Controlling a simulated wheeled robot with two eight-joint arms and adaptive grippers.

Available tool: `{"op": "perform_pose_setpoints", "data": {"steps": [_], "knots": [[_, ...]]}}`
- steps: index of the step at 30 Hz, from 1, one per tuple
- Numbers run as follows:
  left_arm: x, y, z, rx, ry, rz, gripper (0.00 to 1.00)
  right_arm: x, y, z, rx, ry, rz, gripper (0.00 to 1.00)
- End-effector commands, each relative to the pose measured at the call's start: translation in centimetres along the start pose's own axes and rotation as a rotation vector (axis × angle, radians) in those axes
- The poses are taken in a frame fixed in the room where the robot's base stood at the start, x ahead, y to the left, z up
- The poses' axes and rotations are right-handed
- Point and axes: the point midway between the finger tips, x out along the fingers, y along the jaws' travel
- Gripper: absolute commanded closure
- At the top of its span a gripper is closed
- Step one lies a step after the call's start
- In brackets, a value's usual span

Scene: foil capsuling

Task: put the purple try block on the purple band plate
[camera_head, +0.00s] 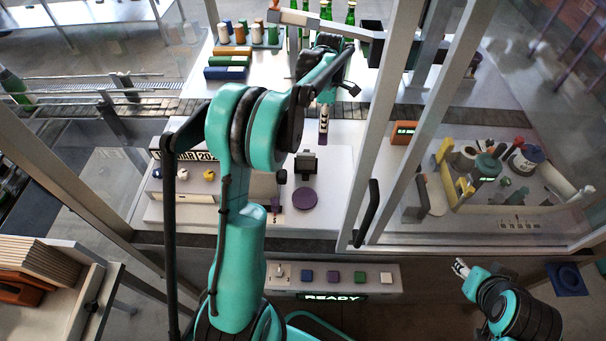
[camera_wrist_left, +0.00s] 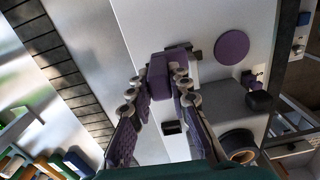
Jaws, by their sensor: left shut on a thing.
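The purple try block (camera_wrist_left: 160,76) is between the two fingertips of my left gripper (camera_wrist_left: 165,85) in the left wrist view. My left gripper (camera_head: 325,112) is shut on it. In the head view the purple block (camera_head: 323,139) hangs below the fingers, over the white bench top. The round purple plate (camera_head: 305,198) lies flat on the bench, nearer to me than the block and apart from it. It also shows in the left wrist view (camera_wrist_left: 232,47). My right gripper (camera_head: 461,267) is low at the right, away from the bench; its jaw opening is unclear.
A dark fixture (camera_head: 305,165) stands between the block and the plate. A small purple knob (camera_head: 275,207) is left of the plate. A framed glass door (camera_head: 375,190) with a dark handle stands to the right. A button panel (camera_head: 333,278) is in front. Coloured blocks (camera_head: 228,61) lie at the back.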

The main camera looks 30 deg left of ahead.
Motion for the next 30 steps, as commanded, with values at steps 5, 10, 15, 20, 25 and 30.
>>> {"op": "perform_pose_setpoints", "data": {"steps": [5,10,15,20,25,30], "knots": [[-0.6,-8.7,3.9,-0.010,0.000,0.000,1.00,-0.2,0.0,-0.1,0.000,0.000,0.000,0.60],[-0.2,-14.9,5.4,-0.024,0.000,0.001,1.00,-0.2,0.0,-0.2,0.000,0.000,0.000,0.60],[0.2,-17.7,5.5,-0.035,0.000,0.001,1.00,-0.2,0.0,-0.2,0.000,0.000,0.000,0.60],[1.8,-17.0,3.4,-0.042,0.000,0.001,1.00,0.0,0.0,0.0,0.000,0.000,0.000,0.60],[4.3,-15.2,-0.4,-0.043,0.000,0.001,1.00,0.3,0.0,0.2,0.000,0.000,0.000,0.60],[6.3,-13.7,-3.4,-0.040,0.000,0.001,1.00,0.5,0.0,0.3,0.000,0.000,0.000,0.60]]}}
